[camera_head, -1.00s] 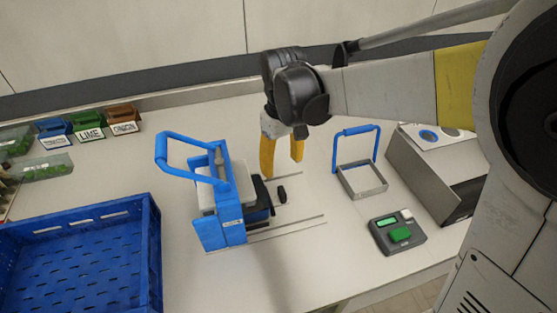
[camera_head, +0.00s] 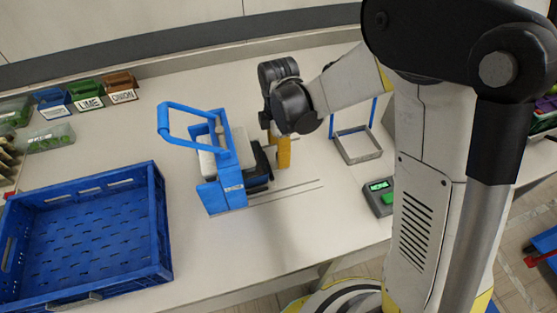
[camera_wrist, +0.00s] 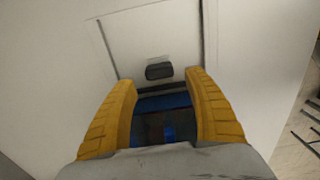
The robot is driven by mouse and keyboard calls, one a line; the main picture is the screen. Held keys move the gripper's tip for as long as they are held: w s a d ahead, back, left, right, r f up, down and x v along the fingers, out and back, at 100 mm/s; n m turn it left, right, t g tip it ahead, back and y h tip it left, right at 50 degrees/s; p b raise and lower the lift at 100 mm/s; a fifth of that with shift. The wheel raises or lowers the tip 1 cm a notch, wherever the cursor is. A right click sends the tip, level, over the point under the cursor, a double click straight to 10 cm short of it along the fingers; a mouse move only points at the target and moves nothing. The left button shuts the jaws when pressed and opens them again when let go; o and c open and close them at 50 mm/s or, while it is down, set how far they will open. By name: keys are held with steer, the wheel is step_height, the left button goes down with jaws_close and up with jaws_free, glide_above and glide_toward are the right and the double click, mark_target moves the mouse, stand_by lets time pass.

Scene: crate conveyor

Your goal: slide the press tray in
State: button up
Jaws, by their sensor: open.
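The blue press (camera_head: 232,187) with its raised lever handle stands on the table. Its dark press tray (camera_head: 262,165) sticks out on the right side, above thin rails (camera_head: 290,189) on the table. My gripper (camera_head: 280,160) is lowered beside the tray and hides its outer end. In the wrist view the open yellow fingers of my gripper (camera_wrist: 160,80) straddle the line of the tray. The dark tray knob (camera_wrist: 159,71) shows between and just beyond the fingertips, apart from both. A blue and dark part of the press (camera_wrist: 165,120) lies between the fingers.
A large blue crate (camera_head: 160,230) stands left of the press. A metal frame with a blue handle (camera_head: 358,147) and a scale with a green display (camera_head: 379,190) are to the right. Labelled bins (camera_head: 88,95) line the back left. Bare table lies in front of the press.

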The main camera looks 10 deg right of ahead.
steer(key=shift+f+b, duration=0.35)
steer(key=shift+f, duration=1.35)
steer(key=shift+c, duration=0.5)
jaws_close()
